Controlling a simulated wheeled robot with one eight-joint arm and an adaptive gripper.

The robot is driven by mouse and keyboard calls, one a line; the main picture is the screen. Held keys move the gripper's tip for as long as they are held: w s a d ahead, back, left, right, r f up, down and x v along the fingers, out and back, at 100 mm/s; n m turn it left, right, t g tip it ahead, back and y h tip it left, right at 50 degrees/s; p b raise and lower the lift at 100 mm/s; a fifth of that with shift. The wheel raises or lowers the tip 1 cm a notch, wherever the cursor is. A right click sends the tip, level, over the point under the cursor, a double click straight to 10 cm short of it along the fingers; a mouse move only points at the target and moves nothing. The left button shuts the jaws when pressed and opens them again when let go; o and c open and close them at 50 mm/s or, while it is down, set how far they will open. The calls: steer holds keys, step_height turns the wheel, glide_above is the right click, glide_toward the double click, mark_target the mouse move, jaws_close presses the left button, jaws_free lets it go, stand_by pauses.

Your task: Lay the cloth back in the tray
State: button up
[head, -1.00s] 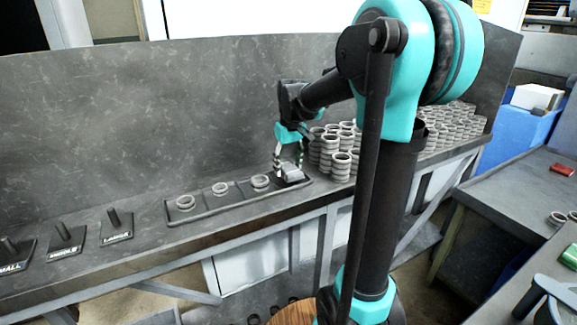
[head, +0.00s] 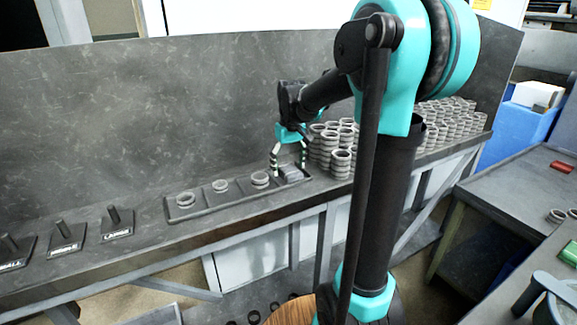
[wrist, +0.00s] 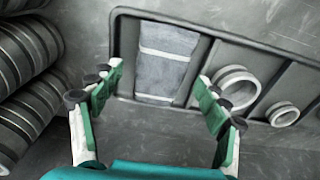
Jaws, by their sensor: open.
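The cloth (wrist: 166,62) is a grey folded piece with light bands. In the wrist view it lies in the end compartment of the tray (wrist: 240,40). In the head view the cloth (head: 291,174) is in the right end compartment of the dark tray (head: 215,208), partly behind my gripper. My gripper (head: 288,166) is open just over that end of the tray. In the wrist view my gripper (wrist: 160,85) has its fingers wide apart, one to each side of the cloth's lower end, with nothing between them.
Several ring stacks (head: 340,160) stand close to the right of the tray; stacks (wrist: 25,80) also show at the wrist view's left. Labelled pegs (head: 117,225) stand at left. A wall backs the bench.

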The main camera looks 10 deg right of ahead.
mark_target(290, 170)
step_height(290, 170, up, 13)
steer(key=s, duration=0.1)
steer(key=shift+d, duration=0.15)
